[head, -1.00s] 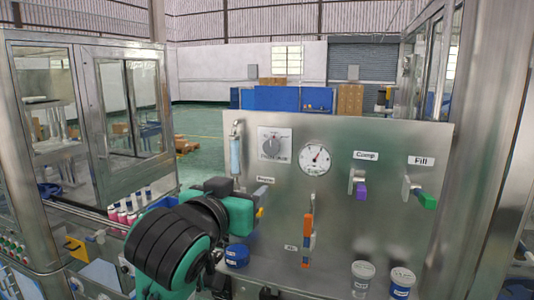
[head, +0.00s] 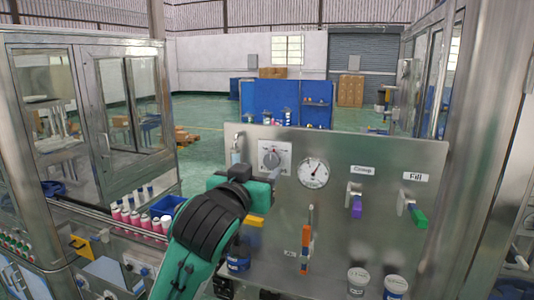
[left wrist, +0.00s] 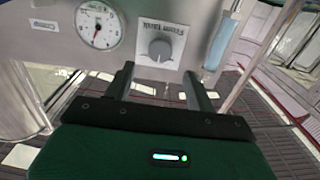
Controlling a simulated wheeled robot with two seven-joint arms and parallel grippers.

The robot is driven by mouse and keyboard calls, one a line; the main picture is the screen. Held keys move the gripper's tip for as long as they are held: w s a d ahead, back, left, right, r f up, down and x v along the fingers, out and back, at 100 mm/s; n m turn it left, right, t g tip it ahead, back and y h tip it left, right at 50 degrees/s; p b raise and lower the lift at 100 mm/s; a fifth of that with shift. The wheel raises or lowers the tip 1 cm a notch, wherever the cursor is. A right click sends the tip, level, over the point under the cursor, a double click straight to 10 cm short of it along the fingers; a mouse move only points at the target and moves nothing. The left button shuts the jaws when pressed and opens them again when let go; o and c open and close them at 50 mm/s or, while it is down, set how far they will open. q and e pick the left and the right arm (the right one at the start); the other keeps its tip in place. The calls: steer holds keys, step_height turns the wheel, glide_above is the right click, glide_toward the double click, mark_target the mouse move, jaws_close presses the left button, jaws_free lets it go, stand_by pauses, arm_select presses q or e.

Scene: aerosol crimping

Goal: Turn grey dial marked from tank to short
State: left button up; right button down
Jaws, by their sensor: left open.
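The grey dial (head: 271,158) sits on a white plate near the upper left of the upright metal panel. It also shows in the left wrist view (left wrist: 160,48), where the picture is turned over and "From Tank" lettering appears on the plate. I cannot tell exactly where its pointer stands. My left gripper (head: 262,181) is just below the dial in the head view, apart from it. In the left wrist view its two fingers (left wrist: 158,76) are spread and empty, with the dial just beyond the gap between them. My right gripper is not in view.
A round gauge (head: 313,173) is right of the dial; a pale blue tube (head: 236,155) is left. The panel (head: 380,235) also carries an orange-handled lever (head: 305,250), a purple handle (head: 357,208) and a green handle (head: 419,217). Pink-and-white cans (head: 137,217) line the left.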

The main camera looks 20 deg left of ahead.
mark_target(270, 161)
arm_select(q)
steer(key=w+p, duration=0.2)
steer(key=w, duration=0.3)
steer(key=shift+w+d, duration=0.1)
steer(key=shift+w, duration=0.4)
steer(key=c, duration=1)
steer(key=shift+o, duration=0.2)
